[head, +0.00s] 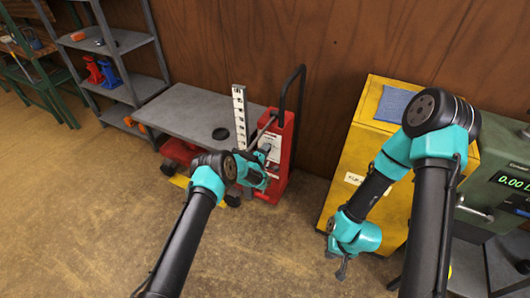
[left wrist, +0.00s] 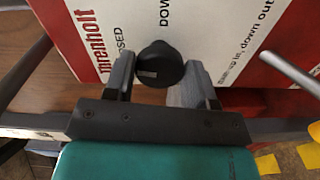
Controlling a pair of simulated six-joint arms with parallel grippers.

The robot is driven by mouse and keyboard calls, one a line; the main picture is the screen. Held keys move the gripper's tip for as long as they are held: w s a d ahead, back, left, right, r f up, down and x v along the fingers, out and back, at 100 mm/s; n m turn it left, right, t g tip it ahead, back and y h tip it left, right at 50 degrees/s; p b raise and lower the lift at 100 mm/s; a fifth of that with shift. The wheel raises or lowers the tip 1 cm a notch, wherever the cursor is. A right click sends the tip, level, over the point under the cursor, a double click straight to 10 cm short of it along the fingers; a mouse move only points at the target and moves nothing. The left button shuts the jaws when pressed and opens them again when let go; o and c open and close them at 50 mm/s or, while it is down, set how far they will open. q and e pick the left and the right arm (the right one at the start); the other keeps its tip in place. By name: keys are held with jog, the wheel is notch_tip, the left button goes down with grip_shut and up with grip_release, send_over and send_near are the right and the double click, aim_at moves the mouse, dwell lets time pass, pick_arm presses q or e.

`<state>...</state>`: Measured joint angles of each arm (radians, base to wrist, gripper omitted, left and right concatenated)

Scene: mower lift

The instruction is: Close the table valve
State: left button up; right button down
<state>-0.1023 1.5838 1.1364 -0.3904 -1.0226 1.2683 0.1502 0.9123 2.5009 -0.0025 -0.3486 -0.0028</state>
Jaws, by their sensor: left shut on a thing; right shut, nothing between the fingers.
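The red lift unit (head: 282,170) stands at the right end of the grey lift table (head: 190,112). The table valve is a black round knob (left wrist: 160,66) on the unit's white label panel (left wrist: 215,30), which shows in the left wrist view. A pale mark sits on the knob's left side, and partly hidden lettering ending in "OSED" lies to its left, with "DOW" above. My left gripper (head: 264,160) is at the unit's front; its fingers (left wrist: 163,80) are shut on the knob, one on each side. My right gripper (head: 342,268) is shut and empty, low before the yellow cabinet.
A yellow cabinet (head: 347,150) with a blue cloth (head: 394,103) on top stands right of the lift. A green machine (head: 492,180) with a display is further right. Grey shelves (head: 118,55) stand at the left. The floor in front is clear.

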pick_arm(q)
jog(key=shift+n, duration=0.9)
jog(key=o, duration=0.9)
jog(key=shift+s, duration=0.1)
jog(key=v, duration=1.7)
jog(key=shift+a, duration=0.2)
